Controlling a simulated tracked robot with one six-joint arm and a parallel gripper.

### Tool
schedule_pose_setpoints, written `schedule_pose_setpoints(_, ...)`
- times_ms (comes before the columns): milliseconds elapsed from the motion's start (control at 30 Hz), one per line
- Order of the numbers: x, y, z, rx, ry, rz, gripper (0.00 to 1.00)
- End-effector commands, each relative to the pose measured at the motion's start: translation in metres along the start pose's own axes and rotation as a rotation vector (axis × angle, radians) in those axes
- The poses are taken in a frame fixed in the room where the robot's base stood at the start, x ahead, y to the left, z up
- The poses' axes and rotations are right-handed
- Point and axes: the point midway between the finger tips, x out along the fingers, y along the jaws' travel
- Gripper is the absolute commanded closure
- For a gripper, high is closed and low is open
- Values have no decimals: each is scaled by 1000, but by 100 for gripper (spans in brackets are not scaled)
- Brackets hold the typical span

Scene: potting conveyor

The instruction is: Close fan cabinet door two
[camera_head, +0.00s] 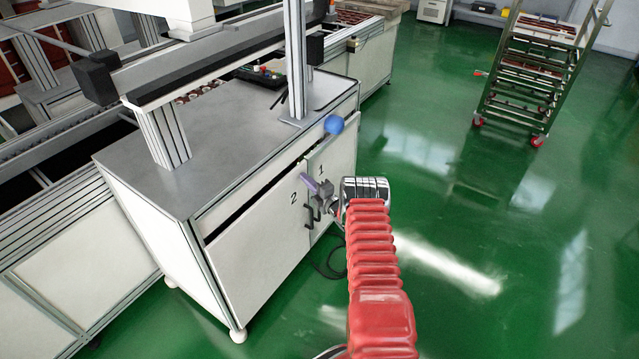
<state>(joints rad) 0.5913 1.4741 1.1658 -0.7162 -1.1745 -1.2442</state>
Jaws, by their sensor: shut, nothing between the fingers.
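Cabinet door two (258,248) is a white panel marked "2" on the front of the metal cabinet. A dark gap runs along its top edge, widest towards the left. Its dark handle (309,217) is near its right edge. Door one (333,165), marked "1", is to its right. My gripper (318,193) is shut and empty, at the right end of door two by the handle. It overlaps the seam between the doors in the picture. I cannot tell whether it touches the door or handle.
The grey cabinet top (230,130) carries metal posts. A dark cable (328,268) lies on the floor beside the cabinet. A wheeled rack (535,75) stands back right. Green floor is clear right of my arm.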

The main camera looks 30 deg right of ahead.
Motion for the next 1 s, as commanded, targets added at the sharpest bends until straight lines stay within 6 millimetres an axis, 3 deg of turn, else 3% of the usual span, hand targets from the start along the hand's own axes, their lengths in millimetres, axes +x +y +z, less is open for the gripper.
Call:
schedule_pose_setpoints(33, 9, 5, -3, -7, 2, 5, 100)
schedule_pose_setpoints(200, 17, 8, -8, -9, 3, 6, 100)
schedule_pose_setpoints(600, 21, 11, -11, -10, 5, 8, 100)
schedule_pose_setpoints(833, 15, 10, -10, -9, 6, 7, 100)
schedule_pose_setpoints(1000, 0, 7, -3, -5, 6, 4, 100)
